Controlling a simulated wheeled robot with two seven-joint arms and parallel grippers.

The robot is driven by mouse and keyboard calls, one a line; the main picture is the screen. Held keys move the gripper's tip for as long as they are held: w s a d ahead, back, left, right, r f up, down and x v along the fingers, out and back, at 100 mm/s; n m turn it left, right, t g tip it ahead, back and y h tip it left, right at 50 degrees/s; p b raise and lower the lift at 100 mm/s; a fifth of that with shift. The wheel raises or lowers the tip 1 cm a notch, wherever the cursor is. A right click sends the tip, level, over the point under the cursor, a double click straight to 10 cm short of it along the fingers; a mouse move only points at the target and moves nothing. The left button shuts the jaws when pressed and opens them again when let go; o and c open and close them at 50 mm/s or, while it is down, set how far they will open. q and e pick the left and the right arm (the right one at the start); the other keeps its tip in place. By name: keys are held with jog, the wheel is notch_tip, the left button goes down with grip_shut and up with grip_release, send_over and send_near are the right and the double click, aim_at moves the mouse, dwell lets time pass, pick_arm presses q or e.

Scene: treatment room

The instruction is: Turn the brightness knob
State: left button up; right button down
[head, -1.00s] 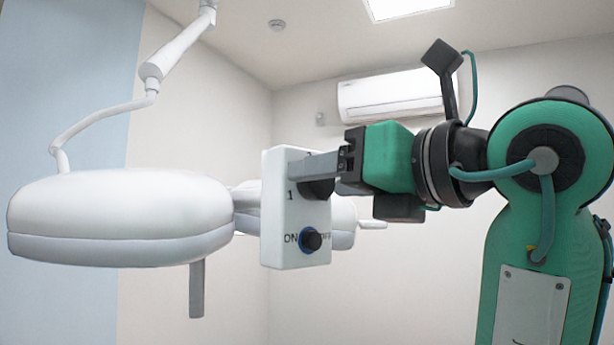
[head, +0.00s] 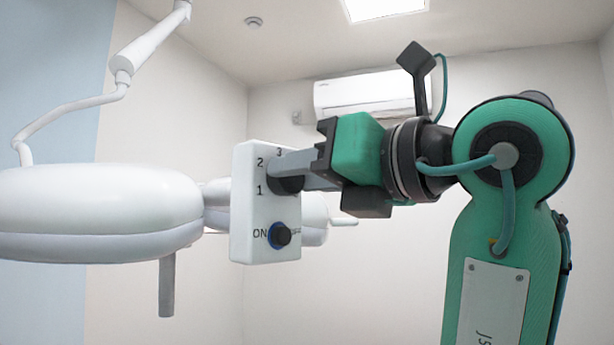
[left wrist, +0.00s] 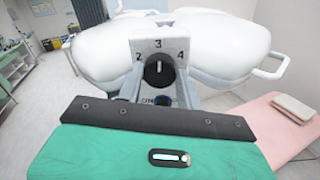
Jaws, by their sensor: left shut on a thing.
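The brightness knob (head: 287,184) is a black dial on the upper part of a white control box (head: 249,215) marked 1, 2 and 3. In the left wrist view the knob (left wrist: 158,72) shows a white pointer line near the 3, with 2 and 4 on either side. My left gripper (head: 283,170) comes in from the right in the head view. Its grey fingers are shut on the knob and hide part of it. A second black knob with a blue ring (head: 280,236), marked ON, sits below on the same box. My right gripper is not in view.
The box joins a large white lamp head (head: 90,205) that hangs from a jointed arm (head: 125,75). A thin grey handle (head: 167,285) hangs under the lamp. A pink bed (left wrist: 285,130) shows at the right of the left wrist view.

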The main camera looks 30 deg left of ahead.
pick_arm(q)
jog(key=shift+f+m+b, duration=0.15)
jog(key=shift+m+b, duration=0.25)
jog(key=shift+m, duration=0.3)
jog(key=shift+m+b, duration=0.4)
jog(key=shift+m, duration=0.5)
jog(key=shift+m+b, duration=0.3)
jog(key=shift+m, duration=1.1)
jog(key=shift+m+b, duration=0.3)
jog(key=shift+m, duration=0.1)
jog(key=shift+m+y, duration=0.3)
jog(key=shift+m, duration=0.7)
jog(key=m+b, duration=0.1)
jog(key=m, duration=0.3)
jog(key=shift+m+t+b, duration=0.3)
jog(key=shift+m+b, duration=0.05)
jog(key=shift+m, duration=0.05)
jog(key=m+b, duration=0.1)
jog(key=m, duration=0.3)
jog(key=shift+f+m+t, duration=0.1)
jog(key=shift+m+t, duration=0.3)
jog(key=m, duration=0.4)
jog(key=shift+m+b, duration=0.3)
jog(key=shift+s+m, duration=0.1)
jog(key=shift+m, duration=0.5)
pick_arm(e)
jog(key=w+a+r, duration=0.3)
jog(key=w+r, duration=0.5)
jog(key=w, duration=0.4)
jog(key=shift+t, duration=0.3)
